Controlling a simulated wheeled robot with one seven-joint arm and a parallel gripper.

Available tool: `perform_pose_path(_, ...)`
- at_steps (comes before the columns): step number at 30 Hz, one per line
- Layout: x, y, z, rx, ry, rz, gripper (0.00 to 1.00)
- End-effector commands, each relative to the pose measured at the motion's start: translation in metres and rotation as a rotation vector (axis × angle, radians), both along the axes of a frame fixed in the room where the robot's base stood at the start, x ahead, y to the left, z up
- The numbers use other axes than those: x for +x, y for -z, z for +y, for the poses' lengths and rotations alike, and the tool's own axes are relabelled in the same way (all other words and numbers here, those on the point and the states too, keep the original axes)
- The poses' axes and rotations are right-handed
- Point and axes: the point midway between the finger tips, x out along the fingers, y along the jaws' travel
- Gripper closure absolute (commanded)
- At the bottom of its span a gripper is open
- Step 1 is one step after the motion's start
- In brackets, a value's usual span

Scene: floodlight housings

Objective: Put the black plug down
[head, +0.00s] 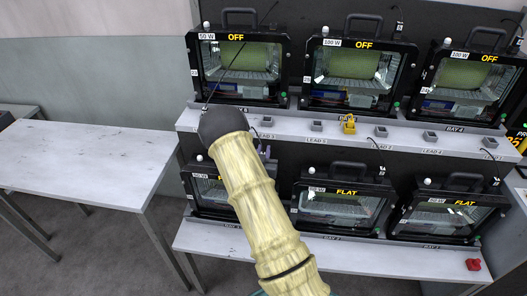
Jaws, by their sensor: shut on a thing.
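My arm reaches up from the bottom centre, and the dark end with my gripper (222,122) is in front of the left end of the upper shelf. The fingers are mostly hidden behind the wrist. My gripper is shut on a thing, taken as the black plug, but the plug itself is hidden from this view. A thin dark cable (240,55) runs from behind my gripper up across the front of the 50 W floodlight (238,68).
The upper shelf (405,143) bears several floodlights marked OFF, grey lead holders and a yellow plug (349,124). The lower shelf (330,257) has floodlights marked FLAT and a red object (473,264) at right. The left table (80,155) is bare.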

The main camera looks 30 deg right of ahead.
Motion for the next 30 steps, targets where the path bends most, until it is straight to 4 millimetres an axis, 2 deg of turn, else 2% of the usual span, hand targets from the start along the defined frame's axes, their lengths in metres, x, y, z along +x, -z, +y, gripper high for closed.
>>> perform_pose_path(21,0.0,0.012,0.0,0.0,0.001,0.0,1.0)
perform_pose_path(22,0.0,0.011,0.0,0.0,0.001,0.0,0.81)
perform_pose_path(25,0.0,0.01,0.0,-0.001,0.001,0.001,0.61)
perform_pose_path(30,0.0,0.01,0.0,0.0,0.001,0.0,0.61)
